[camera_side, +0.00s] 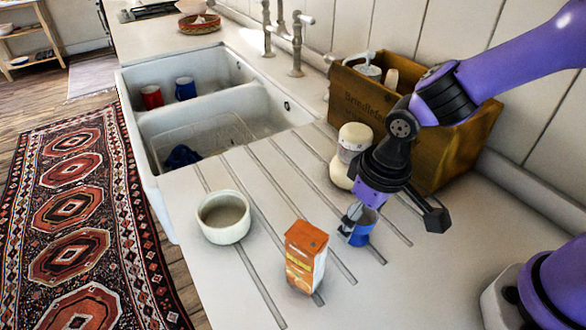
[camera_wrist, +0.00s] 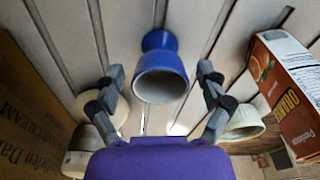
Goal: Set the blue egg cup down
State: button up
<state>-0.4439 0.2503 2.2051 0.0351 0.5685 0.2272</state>
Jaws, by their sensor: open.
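The blue egg cup (camera_side: 361,237) stands on the grooved white drainboard, partly hidden by my gripper in the side view. In the wrist view the cup (camera_wrist: 161,68) is between my fingers, its pale open mouth toward the camera and its foot toward the board. My gripper (camera_side: 353,221) is open around the cup. In the wrist view the gripper (camera_wrist: 160,85) has one finger on each side, with a visible gap between each finger and the cup.
An orange juice carton (camera_side: 304,257) and a cream bowl (camera_side: 223,217) stand to the left. A cream jar (camera_side: 350,150) and a wooden crate (camera_side: 450,140) are behind. The double sink (camera_side: 200,110) holds a red mug (camera_side: 151,96) and a blue mug (camera_side: 185,89). The front board is clear.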

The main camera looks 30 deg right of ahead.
notch_tip(320, 180, up, 10)
jog(key=r, duration=0.1)
jog(key=s+d+r+m+t, duration=0.1)
jog(key=s+d+r+t, duration=0.1)
jog(key=d, duration=0.4)
jog(key=shift+s+d+r, duration=0.3)
jog(key=shift+d+r, duration=0.1)
jog(key=shift+r, duration=0.05)
jog(key=s+d, duration=0.1)
jog(key=s+d+t, duration=0.1)
jog(key=d, duration=0.1)
jog(key=s+d+m+t, duration=0.1)
jog(key=shift+d+r, duration=0.35)
jog(key=shift+r, duration=0.05)
jog(key=shift+c, duration=0.3)
jog(key=shift+w, duration=0.1)
